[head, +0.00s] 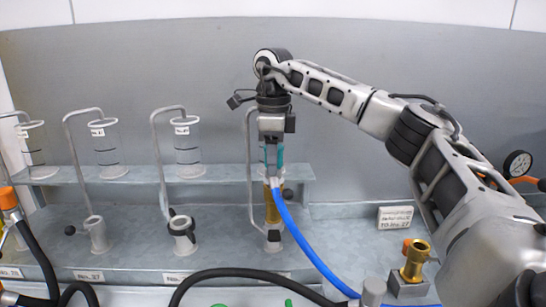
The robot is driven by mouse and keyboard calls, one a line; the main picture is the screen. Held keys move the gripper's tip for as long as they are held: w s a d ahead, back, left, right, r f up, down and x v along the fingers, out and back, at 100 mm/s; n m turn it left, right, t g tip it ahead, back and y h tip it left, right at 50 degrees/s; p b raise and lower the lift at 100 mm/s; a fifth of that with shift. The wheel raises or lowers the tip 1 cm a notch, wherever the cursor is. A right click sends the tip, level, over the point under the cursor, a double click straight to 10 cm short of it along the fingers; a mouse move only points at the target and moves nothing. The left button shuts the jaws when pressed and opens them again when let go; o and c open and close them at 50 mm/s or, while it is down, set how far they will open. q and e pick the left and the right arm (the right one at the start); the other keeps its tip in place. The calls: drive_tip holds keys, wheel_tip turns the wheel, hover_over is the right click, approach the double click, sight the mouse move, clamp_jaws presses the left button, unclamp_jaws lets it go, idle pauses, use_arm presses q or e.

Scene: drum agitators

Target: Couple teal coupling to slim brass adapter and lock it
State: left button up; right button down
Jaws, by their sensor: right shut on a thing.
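My right gripper (273,150) points straight down and is shut on the teal coupling (273,156), which shows partly between the fingers. A blue hose (300,238) runs from the coupling down to the right. A slim brass adapter (272,207) stands upright on a fitting at the foot of the pipe, directly below the coupling. The coupling's lower end is at or just above the adapter's top; I cannot tell whether they are joined or locked. My left gripper is not in view.
Several clear cylinders (188,152) stand on the shelf at left, with bent grey pipes beside them. A wider brass fitting (415,258) stands on a grey block at lower right. A black hose (240,272) crosses the front. A label card (395,218) stands right of centre.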

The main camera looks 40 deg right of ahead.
drive_tip(key=shift+f, duration=0.35)
idle(0.5)
drive_tip(key=c, duration=0.8)
unclamp_jaws()
drive_tip(key=shift+c, duration=0.4)
wheel_tip(320, 180, up, 3)
drive_tip(key=shift+p, duration=0.7)
drive_tip(key=shift+r, duration=3.5)
